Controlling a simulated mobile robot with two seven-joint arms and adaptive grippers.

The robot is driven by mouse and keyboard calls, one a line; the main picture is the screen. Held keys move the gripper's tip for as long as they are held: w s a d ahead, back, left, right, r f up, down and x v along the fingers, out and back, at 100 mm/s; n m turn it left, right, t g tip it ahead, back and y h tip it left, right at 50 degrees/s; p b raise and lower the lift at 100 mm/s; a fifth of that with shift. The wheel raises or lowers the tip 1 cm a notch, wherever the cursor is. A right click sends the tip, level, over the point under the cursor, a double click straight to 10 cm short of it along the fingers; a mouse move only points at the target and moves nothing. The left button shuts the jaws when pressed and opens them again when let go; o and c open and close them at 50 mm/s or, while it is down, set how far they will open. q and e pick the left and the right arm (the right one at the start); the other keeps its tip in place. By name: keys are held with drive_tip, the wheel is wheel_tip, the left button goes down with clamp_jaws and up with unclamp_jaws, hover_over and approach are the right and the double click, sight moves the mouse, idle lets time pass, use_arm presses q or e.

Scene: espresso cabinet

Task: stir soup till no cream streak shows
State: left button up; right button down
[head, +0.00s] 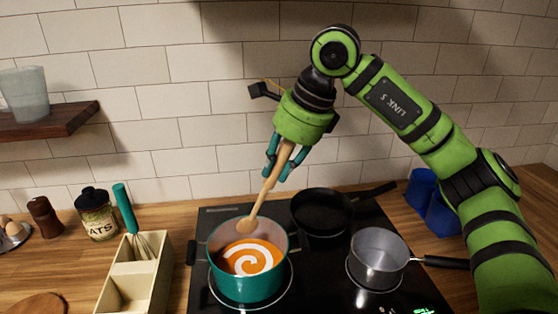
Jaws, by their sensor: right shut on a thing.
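A teal pot (250,289) stands on the front left of the black cooktop. It holds orange soup (266,263) with a clear white cream spiral (249,257) on its surface. My right gripper (277,174) is above and slightly right of the pot, shut on a wooden spoon (263,194). The spoon slants down to the left, with its bowl over the back part of the pot. My left gripper is not in view.
A black frying pan (320,212) sits behind right, and a steel saucepan (379,259) right, on the cooktop (325,290). A cream utensil box (130,285) with a teal-handled whisk (127,208) stands left of the pot. A wooden shelf (45,122) juts out at upper left. Blue cups (432,201) stand right.

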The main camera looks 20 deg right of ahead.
wheel_tip(320, 180, down, 2)
drive_tip(key=shift+f+b, duration=0.1)
drive_tip(key=shift+b, duration=0.5)
wheel_tip(320, 180, down, 8)
drive_tip(key=b, duration=0.6)
drive_tip(key=shift+f+b, duration=0.15)
drive_tip(key=shift+b, duration=0.15)
drive_tip(key=shift+s, duration=0.1)
